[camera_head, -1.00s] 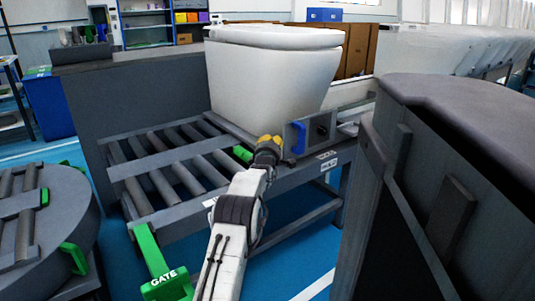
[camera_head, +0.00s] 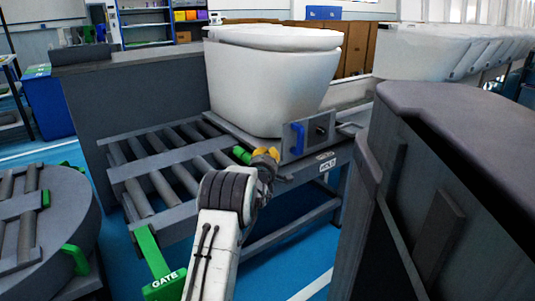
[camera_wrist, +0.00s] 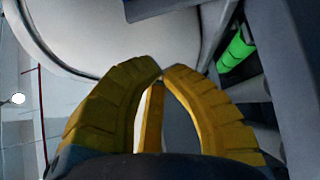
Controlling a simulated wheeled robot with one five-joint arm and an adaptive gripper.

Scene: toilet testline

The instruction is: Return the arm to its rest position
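My arm reaches up from the bottom of the head view, with its black-banded joint bent. My gripper (camera_head: 265,157) has yellow fingers and hangs by the front edge of the roller conveyor (camera_head: 150,178), just left of the panel with the blue handle (camera_head: 297,138). In the wrist view, the yellow fingertips (camera_wrist: 162,70) are drawn together with nothing visible held between them. A white toilet (camera_head: 270,85) stands on the conveyor behind the gripper. Its pale curved body (camera_wrist: 100,35) also fills the upper part of the wrist view.
A green cylinder (camera_head: 242,155) sits close left of the gripper and shows in the wrist view (camera_wrist: 236,50). A green GATE lever (camera_head: 160,265) stands front left, beside a round roller table (camera_head: 60,225). A tall dark grey cabinet-like block (camera_head: 440,170) is close on the right.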

